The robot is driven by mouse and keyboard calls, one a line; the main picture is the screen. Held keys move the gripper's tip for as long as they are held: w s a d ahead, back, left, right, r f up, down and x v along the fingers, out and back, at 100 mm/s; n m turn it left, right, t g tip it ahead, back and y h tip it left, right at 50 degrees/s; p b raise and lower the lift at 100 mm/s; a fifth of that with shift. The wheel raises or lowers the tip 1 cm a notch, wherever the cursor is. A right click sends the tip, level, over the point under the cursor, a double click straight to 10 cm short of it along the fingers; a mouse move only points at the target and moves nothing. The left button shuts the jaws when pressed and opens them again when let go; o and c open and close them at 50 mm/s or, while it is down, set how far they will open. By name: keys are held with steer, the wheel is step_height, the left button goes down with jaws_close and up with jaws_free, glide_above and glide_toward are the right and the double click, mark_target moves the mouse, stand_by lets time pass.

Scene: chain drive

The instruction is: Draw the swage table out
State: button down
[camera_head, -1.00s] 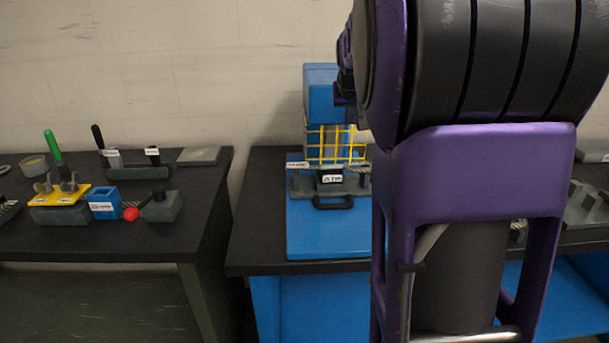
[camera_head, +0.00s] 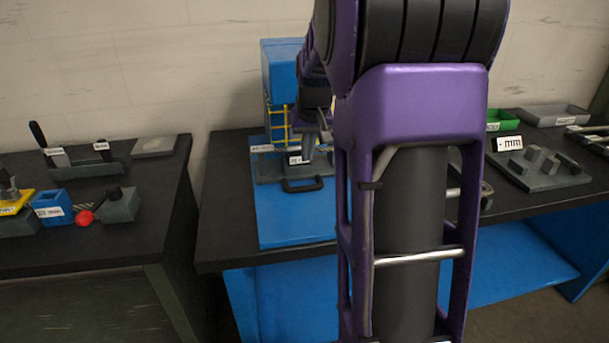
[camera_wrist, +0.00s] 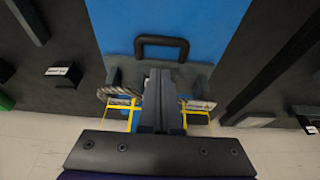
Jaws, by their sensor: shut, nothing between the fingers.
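The swage table (camera_head: 268,172) is a grey slab on the blue base of the press, with labels on it. Its black U-shaped handle (camera_head: 302,186) sticks out at the front over the blue plate. In the wrist view the handle (camera_wrist: 162,40) lies beyond my fingertips, clear of them. My gripper (camera_wrist: 160,75) is shut and empty, pointing over the grey table (camera_wrist: 200,80). In the head view my arm partly hides the table's right side and the press.
The blue press (camera_head: 280,75) has a yellow guard (camera_head: 279,127) behind the table. The blue plate (camera_head: 295,220) in front of the handle is bare. A left bench (camera_head: 125,230) carries small tools, and a grey fixture (camera_head: 540,165) stands at right.

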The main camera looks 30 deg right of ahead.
mark_target(305, 177)
steer(key=b+x, duration=0.1)
steer(key=x, duration=0.9)
steer(key=shift+w, duration=0.1)
steer(key=shift+s, duration=0.2)
